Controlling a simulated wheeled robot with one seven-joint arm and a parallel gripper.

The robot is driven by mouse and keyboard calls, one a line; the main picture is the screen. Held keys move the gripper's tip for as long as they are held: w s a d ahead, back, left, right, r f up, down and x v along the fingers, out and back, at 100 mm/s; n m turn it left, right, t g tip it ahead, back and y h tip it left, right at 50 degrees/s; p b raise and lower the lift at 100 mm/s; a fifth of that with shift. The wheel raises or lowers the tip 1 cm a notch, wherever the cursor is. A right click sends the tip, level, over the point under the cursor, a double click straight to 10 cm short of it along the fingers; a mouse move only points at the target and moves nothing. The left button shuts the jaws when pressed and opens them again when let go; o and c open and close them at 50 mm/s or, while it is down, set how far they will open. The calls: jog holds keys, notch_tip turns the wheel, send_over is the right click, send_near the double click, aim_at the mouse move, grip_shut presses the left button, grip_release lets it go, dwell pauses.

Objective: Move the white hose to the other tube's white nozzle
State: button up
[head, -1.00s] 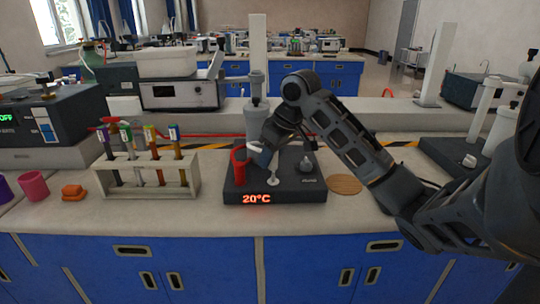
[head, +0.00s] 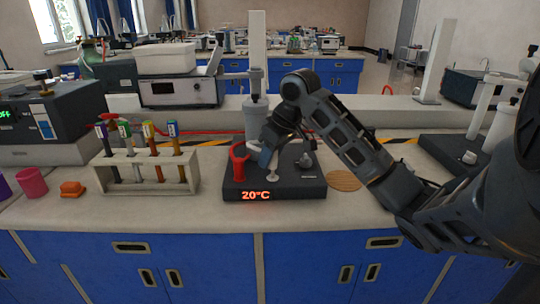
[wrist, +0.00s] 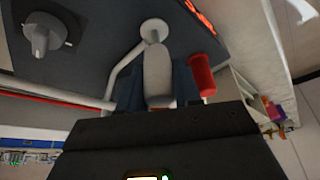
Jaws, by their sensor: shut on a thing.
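My gripper (head: 265,157) is low over the dark device with the 20°C display, between its red tube (head: 239,162) and its knob. In the wrist view the fingers (wrist: 158,88) are shut on a pale, rounded piece that looks like the end of the white hose (wrist: 158,70). Just beyond it is a white nozzle with a round flange (wrist: 154,29), which also shows in the head view (head: 272,176). I cannot tell whether hose and nozzle touch. A white pipe runs off left from the flange. The red tube (wrist: 201,74) stands right beside the fingers.
The device (head: 300,187) has a knob (head: 305,162) on its right. A rack of capped tubes (head: 150,175) stands to the left. A round wooden disc (head: 343,181) lies to the right. A second dark device (head: 450,150) is at the far right.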

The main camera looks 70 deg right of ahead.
jog(key=shift+f+b, duration=0.8)
jog(key=shift+f, duration=0.7)
dwell(1.1)
jog(key=o, duration=1.1)
jog(key=shift+s, duration=0.1)
jog(key=shift+o, duration=0.7)
jog(key=o, duration=0.3)
jog(key=shift+r, duration=0.15)
jog(key=shift+r+p, duration=3.15)
jog(key=shift+r, duration=0.25)
